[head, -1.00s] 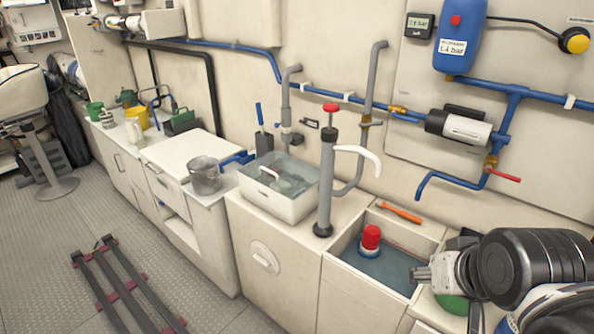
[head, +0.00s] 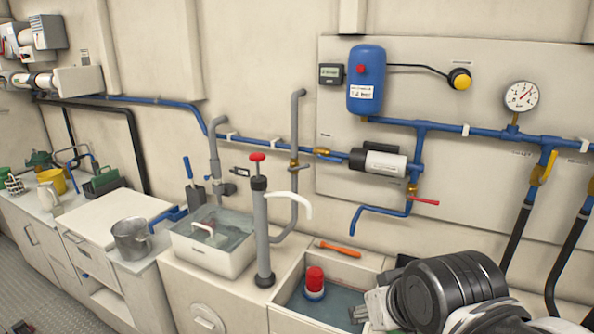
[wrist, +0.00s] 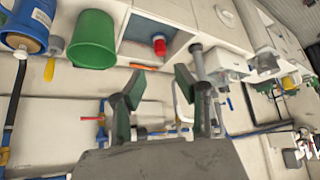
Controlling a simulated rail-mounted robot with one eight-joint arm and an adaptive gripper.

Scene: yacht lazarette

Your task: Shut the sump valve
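I cannot tell which valve is the sump valve; the labels are too small to read. In the head view, a valve with a red lever (head: 425,202) sits on the blue pipe below the pump, its lever pointing right. Two valves with yellow levers (head: 548,166) (head: 592,187) are on the right-hand pipes. A brass valve (head: 294,164) is on the grey pipe. The open sump (head: 347,299) holds a red-topped float or pump (head: 315,281). My gripper (wrist: 158,92) is open and empty in the wrist view. In the head view it is low, beside the sump's right end.
A grey hand pump (head: 262,235) with a red knob stands left of the sump. An orange tool (head: 340,251) lies behind the sump. A white basin (head: 212,262) and metal jug (head: 131,238) are further left. A green bucket (wrist: 93,40) shows in the wrist view.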

